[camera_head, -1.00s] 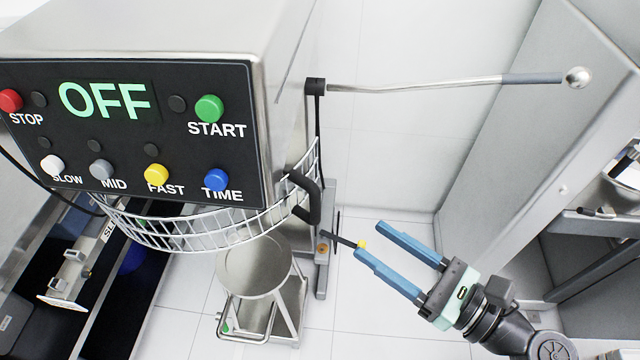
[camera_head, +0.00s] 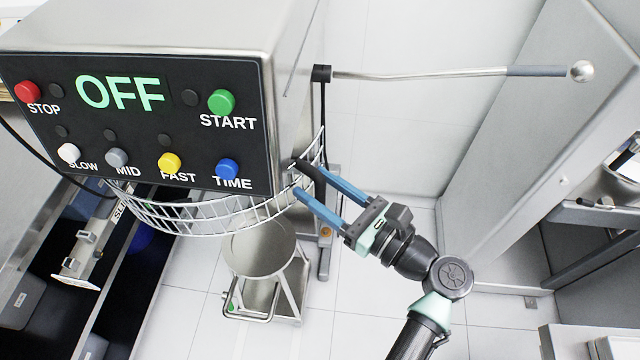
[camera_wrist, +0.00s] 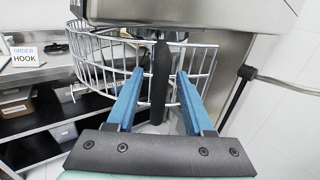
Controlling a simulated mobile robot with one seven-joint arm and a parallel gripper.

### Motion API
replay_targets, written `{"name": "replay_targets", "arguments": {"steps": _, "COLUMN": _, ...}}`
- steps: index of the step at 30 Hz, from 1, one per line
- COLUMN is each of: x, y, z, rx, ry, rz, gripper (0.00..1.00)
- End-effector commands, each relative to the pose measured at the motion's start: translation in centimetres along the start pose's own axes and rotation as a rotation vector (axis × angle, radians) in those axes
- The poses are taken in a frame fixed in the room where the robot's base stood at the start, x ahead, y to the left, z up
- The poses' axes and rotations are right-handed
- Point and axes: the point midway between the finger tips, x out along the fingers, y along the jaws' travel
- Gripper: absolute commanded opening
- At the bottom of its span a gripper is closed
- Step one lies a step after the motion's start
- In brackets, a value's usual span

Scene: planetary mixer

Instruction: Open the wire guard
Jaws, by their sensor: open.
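The wire guard (camera_head: 200,218) is a curved silver basket-like grille below the mixer's control panel; it also shows in the wrist view (camera_wrist: 105,62). Its black handle (camera_wrist: 159,82) stands upright at the guard's right end; in the head view the handle (camera_head: 309,172) is partly behind my fingers. My gripper (camera_head: 306,180) is open at the handle. In the wrist view its two blue fingers (camera_wrist: 158,88) lie one on each side of the handle, with a gap on both sides. The finger tips are close to the guard's wires.
The control panel (camera_head: 140,125) reads OFF. A long lever (camera_head: 450,73) sticks out right from the mixer's side. A bowl (camera_head: 262,250) stands on a frame below the guard. A steel cabinet (camera_head: 540,130) is at the right.

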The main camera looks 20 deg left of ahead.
Motion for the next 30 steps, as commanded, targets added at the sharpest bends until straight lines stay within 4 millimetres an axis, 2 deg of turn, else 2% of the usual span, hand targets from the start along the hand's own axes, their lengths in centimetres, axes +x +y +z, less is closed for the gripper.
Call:
{"name": "replay_targets", "arguments": {"steps": 2, "x": -0.01, "y": -0.01, "z": 0.01, "rx": 0.0, "ry": 0.0, "rz": 0.0, "gripper": 0.52}}
{"name": "replay_targets", "arguments": {"steps": 9, "x": -0.04, "y": 0.0, "z": 0.02, "rx": 0.0, "ry": 0.0, "rz": 0.0, "gripper": 0.09}}
{"name": "replay_targets", "arguments": {"steps": 11, "x": -0.04, "y": 0.0, "z": 0.02, "rx": 0.0, "ry": 0.0, "rz": 0.0, "gripper": 0.0}}
{"name": "replay_targets", "arguments": {"steps": 30, "x": -0.06, "y": -0.01, "z": 0.04, "rx": 0.0, "ry": 0.0, "rz": 0.0, "gripper": 0.0}}
